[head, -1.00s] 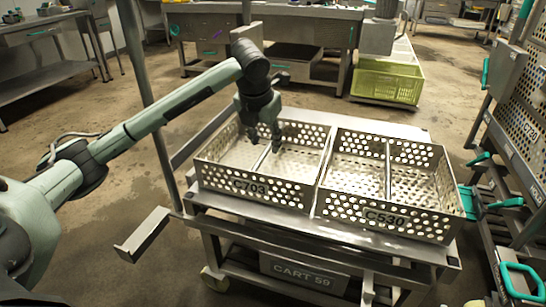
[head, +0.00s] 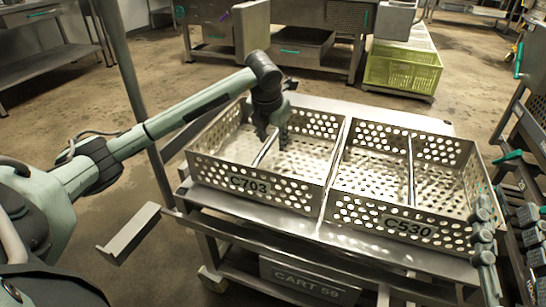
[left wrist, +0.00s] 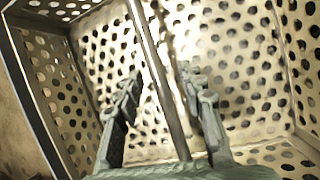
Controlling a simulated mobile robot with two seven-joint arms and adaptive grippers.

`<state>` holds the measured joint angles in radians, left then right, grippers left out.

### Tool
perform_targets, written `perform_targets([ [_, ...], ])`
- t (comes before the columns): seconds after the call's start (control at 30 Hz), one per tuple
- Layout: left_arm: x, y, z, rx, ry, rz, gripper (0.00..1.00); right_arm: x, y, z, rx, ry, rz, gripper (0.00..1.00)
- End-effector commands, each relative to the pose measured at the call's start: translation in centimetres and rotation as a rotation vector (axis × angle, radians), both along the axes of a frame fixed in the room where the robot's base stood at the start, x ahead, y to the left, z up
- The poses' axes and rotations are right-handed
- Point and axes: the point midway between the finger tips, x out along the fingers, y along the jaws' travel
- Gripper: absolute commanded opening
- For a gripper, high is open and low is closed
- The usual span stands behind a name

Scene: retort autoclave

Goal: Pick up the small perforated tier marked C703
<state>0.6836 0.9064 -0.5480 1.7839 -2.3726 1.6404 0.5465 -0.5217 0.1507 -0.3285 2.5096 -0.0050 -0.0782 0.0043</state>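The small perforated tier marked C703 (head: 288,193) is an open metal basket with a central divider bar, on the left half of the cart top. My left gripper (head: 269,136) is inside it, over the divider. In the left wrist view my left gripper (left wrist: 162,85) is open, one finger on each side of the divider bar (left wrist: 164,95). Whether the fingers touch the bar cannot be told. My right gripper (head: 505,212) is at the right edge, fingers apart, near the right end of the neighbouring tier, and looks empty.
A matching tier marked C530 (head: 355,212) stands right against C703. Both rest on the cart marked CART 59 (head: 300,275). A metal post (head: 133,90) stands left of the cart. A rack is at far right.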

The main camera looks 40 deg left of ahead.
Motion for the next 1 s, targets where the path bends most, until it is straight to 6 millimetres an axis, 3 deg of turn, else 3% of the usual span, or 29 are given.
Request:
perform_targets([
  [0.3, 0.34, 0.13, -0.73, 0.000, -0.001, -0.001, 0.39, -0.21, 0.10, 0.50, 0.012, -0.022, 0.003, 0.40],
  [0.63, 0.33, 0.14, -0.71, 0.000, -0.001, -0.001, 0.00, -0.22, 0.11, 0.48, 0.012, -0.021, 0.004, 0.40],
  [1.0, 0.33, 0.13, -0.68, 0.001, -0.002, -0.002, 0.00, -0.21, 0.12, 0.46, 0.012, -0.020, 0.004, 0.40],
])
